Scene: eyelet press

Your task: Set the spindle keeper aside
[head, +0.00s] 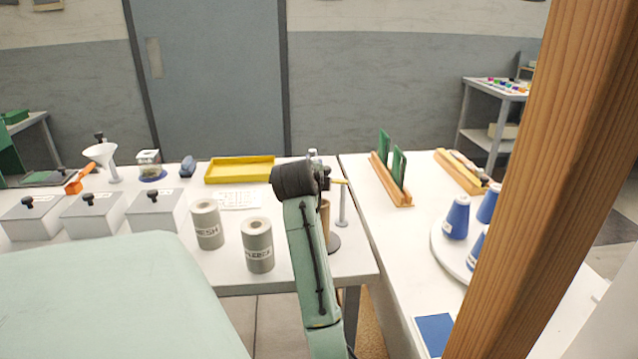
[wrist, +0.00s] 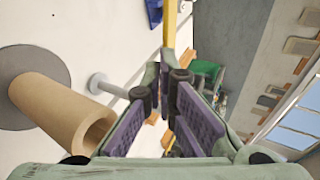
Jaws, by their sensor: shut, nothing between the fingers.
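A yellow bar (head: 340,181), seemingly the spindle keeper, sits near the top of a slim grey post (head: 343,207). In the wrist view the bar (wrist: 169,22) runs up from just beyond my fingertips. Whether they touch it I cannot tell. My gripper (wrist: 165,75) is shut and empty, its pads meeting at the tips; in the head view my arm mostly hides it. A tan tube (wrist: 62,108) stands on a round grey base (wrist: 30,68) beside the post (wrist: 102,85). In the head view the tube (head: 325,222) is partly hidden behind my arm.
Two grey labelled cylinders (head: 207,225) (head: 257,246) stand left of my arm. A yellow tray (head: 240,170) lies behind them. On the right table are green boards in a wooden rack (head: 391,190) and blue cones (head: 457,219). A wooden post (head: 545,180) blocks part of the right side.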

